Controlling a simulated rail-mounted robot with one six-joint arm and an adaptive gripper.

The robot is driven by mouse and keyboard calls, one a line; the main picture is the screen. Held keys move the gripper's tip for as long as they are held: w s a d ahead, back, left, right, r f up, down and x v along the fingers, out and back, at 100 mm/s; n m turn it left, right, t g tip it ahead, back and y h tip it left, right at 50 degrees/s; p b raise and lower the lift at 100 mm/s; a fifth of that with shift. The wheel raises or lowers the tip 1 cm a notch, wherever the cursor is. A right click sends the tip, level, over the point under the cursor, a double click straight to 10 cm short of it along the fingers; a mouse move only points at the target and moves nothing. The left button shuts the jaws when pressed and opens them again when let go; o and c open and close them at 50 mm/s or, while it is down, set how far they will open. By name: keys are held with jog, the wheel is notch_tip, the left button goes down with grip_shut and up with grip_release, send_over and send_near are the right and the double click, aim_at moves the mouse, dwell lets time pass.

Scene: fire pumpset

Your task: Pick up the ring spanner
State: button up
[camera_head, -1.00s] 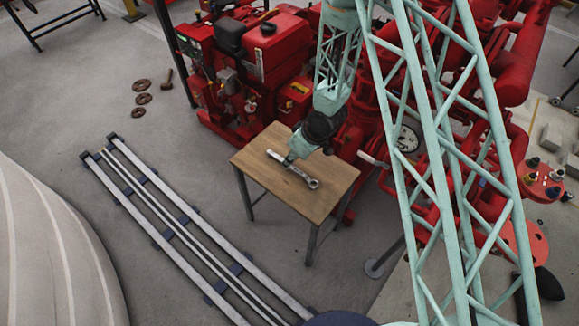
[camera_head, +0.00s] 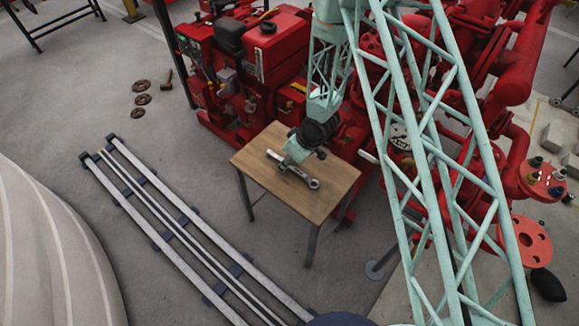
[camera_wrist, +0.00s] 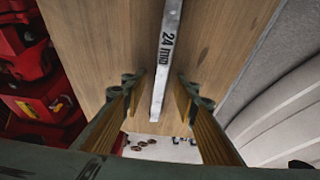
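The ring spanner (camera_head: 298,173) is a silver bar with a ring end, lying diagonally on a small wooden table (camera_head: 322,202). In the wrist view the spanner's shank (camera_wrist: 165,62) carries the marking "24 mm". My gripper (camera_head: 286,163) is low over the far-left half of the spanner in the head view. In the wrist view my gripper (camera_wrist: 157,98) is open, with one finger on each side of the shank. Gaps show between the shank and both fingers. In the head view the gripper hides part of the spanner.
A red pump engine (camera_head: 262,50) and red pipework (camera_head: 505,70) stand close behind and right of the table. Long metal rails (camera_head: 180,225) lie on the floor to the left. Brown flange rings (camera_head: 141,99) and a hammer (camera_head: 166,79) lie on the floor at upper left.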

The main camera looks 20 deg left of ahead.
jog(key=shift+c, duration=0.2)
grip_shut()
jog(key=shift+r, duration=0.1)
jog(key=shift+s+r+p, duration=0.1)
jog(key=shift+r+p, duration=0.5)
jog(key=shift+r, duration=1.15)
jog(key=shift+s+d, duration=0.4)
jog(key=shift+s, duration=0.25)
jog(key=s+d, duration=0.2)
jog(key=s, duration=0.2)
jog(key=s+d+r, duration=0.1)
jog(key=s+d, duration=0.2)
jog(key=s, duration=0.1)
jog(key=s+d, duration=0.2)
jog(key=s, duration=0.2)
jog(key=shift+s+d+r, duration=0.15)
jog(key=shift+d, duration=0.05)
jog(key=shift+a, duration=0.15)
